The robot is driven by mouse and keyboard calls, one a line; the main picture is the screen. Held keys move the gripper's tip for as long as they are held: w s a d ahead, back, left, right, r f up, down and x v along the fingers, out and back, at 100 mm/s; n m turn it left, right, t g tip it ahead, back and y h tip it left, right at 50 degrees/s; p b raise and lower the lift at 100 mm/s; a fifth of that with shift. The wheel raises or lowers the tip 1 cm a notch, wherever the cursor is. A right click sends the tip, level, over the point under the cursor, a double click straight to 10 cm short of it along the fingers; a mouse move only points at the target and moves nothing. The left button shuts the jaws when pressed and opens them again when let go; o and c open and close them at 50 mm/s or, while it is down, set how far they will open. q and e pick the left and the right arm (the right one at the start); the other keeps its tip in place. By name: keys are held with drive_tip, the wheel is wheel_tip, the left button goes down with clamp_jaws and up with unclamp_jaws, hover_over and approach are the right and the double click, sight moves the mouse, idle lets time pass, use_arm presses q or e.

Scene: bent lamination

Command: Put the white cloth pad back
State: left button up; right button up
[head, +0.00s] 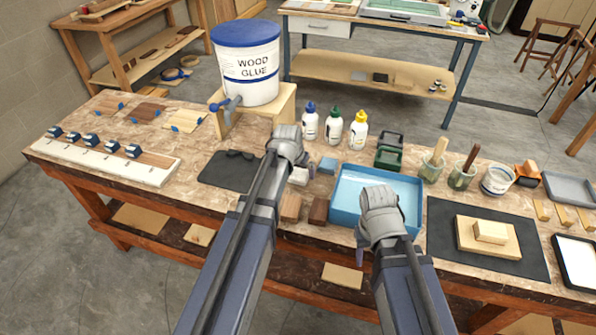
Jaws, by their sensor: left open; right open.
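A small white block-like piece (298,176), which looks like the white cloth pad, lies on the workbench just right of my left forearm. It is partly hidden by that arm. A small pale blue pad (328,165) lies to its right. My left gripper (289,143) is open, above the bench between the dark mat and these pads; its fingertips are hard to make out. My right gripper (380,205) is open over the front of the blue tray (346,185), and hides part of it. I see nothing held in either gripper.
A wood glue bucket (246,62) stands on a wooden stand behind my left gripper. Several glue bottles (333,126) stand behind the pads. Two brown wood blocks (318,211) lie at the front. A dark mat (232,170) is left; jars and a black mat (440,235) are right.

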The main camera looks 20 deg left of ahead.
use_arm(q)
drive_tip(key=p+v, duration=1.1)
drive_tip(key=v, duration=0.1)
drive_tip(key=s+d+f+m+g, duration=0.1)
drive_tip(key=s+d+g, duration=0.1)
drive_tip(key=s+d, duration=0.4)
drive_tip(key=s+d+m+g+y, duration=0.1)
drive_tip(key=s+d+m+g, duration=0.1)
drive_tip(key=s+d, duration=0.5)
drive_tip(key=s+g, duration=0.1)
drive_tip(key=s, duration=0.4)
drive_tip(key=shift+s+d+f+y+b, duration=0.25)
drive_tip(key=shift+s+f+y+b, duration=0.05)
drive_tip(key=shift+s+f, duration=0.1)
